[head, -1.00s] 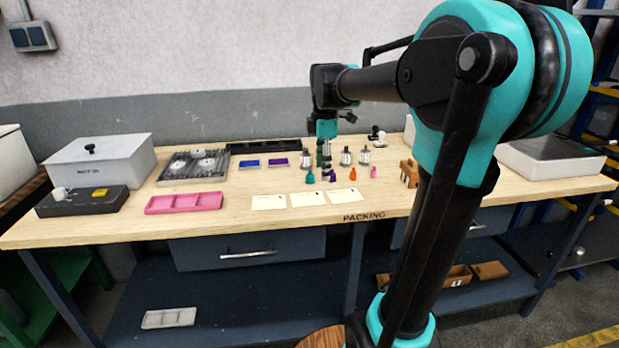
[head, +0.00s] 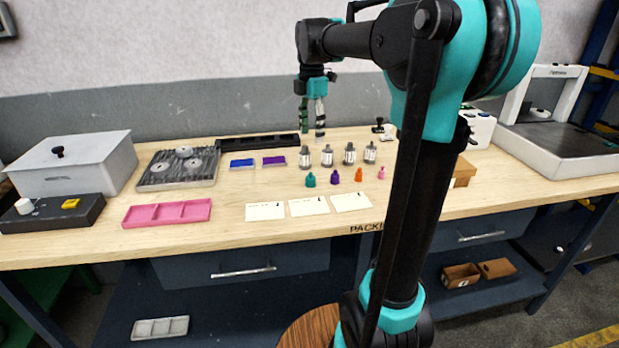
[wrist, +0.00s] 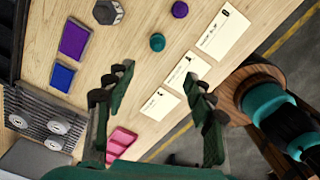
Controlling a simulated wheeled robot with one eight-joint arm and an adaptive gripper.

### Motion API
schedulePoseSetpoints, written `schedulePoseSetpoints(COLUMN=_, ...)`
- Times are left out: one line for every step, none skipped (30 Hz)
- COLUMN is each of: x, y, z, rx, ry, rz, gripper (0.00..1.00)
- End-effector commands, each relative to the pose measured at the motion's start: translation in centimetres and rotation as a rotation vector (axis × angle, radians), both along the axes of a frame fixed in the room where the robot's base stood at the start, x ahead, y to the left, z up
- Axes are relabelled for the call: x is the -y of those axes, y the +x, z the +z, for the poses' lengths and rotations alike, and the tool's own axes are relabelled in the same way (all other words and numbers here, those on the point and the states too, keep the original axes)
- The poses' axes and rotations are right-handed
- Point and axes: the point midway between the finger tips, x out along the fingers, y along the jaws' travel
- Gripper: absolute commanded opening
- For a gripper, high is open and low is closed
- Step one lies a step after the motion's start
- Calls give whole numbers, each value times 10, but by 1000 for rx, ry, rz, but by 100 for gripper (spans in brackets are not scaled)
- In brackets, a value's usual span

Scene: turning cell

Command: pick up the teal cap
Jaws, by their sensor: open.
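The teal cap (head: 310,180) stands on the wooden bench, leftmost in a row of small coloured caps. It also shows in the wrist view as a round teal top (wrist: 157,42), beyond my fingertips and apart from them. My gripper (head: 312,130) is open and empty, raised above the bench behind the cap row in the head view. In the wrist view my gripper (wrist: 160,80) has its two fingers spread wide, with bench and paper cards between and below them.
A purple cap (head: 335,177), an orange cap (head: 358,175) and a pink cap (head: 381,173) stand to the right. Several metal cylinders (head: 327,157) stand close behind. White cards (head: 309,207) lie in front. A pink tray (head: 167,213) and blue tray (head: 242,163) are left.

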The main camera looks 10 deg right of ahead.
Motion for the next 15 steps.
schedulePoseSetpoints(x=0, y=0, z=-9, rx=0, ry=0, rz=0, gripper=54)
schedulePoseSetpoints(x=0, y=0, z=-15, rx=0, ry=0, rz=0, gripper=54)
schedulePoseSetpoints(x=0, y=0, z=-23, rx=0, ry=0, rz=-1, gripper=54)
schedulePoseSetpoints(x=0, y=0, z=-30, rx=0, ry=0, rz=-1, gripper=54)
schedulePoseSetpoints(x=0, y=0, z=-35, rx=0, ry=0, rz=-1, gripper=54)
schedulePoseSetpoints(x=0, y=0, z=-44, rx=0, ry=0, rz=-1, gripper=54)
schedulePoseSetpoints(x=0, y=0, z=-49, rx=0, ry=0, rz=-1, gripper=54)
schedulePoseSetpoints(x=0, y=0, z=-56, rx=0, ry=0, rz=-1, gripper=54)
schedulePoseSetpoints(x=0, y=0, z=-63, rx=0, ry=0, rz=-1, gripper=54)
schedulePoseSetpoints(x=0, y=1, z=-69, rx=0, ry=0, rz=-1, gripper=54)
schedulePoseSetpoints(x=0, y=0, z=-75, rx=0, ry=0, rz=-1, gripper=54)
schedulePoseSetpoints(x=0, y=0, z=-82, rx=0, ry=0, rz=-1, gripper=54)
schedulePoseSetpoints(x=0, y=0, z=-87, rx=0, ry=0, rz=-1, gripper=54)
schedulePoseSetpoints(x=0, y=0, z=-91, rx=0, ry=0, rz=-1, gripper=54)
schedulePoseSetpoints(x=0, y=1, z=-96, rx=0, ry=0, rz=-1, gripper=54)
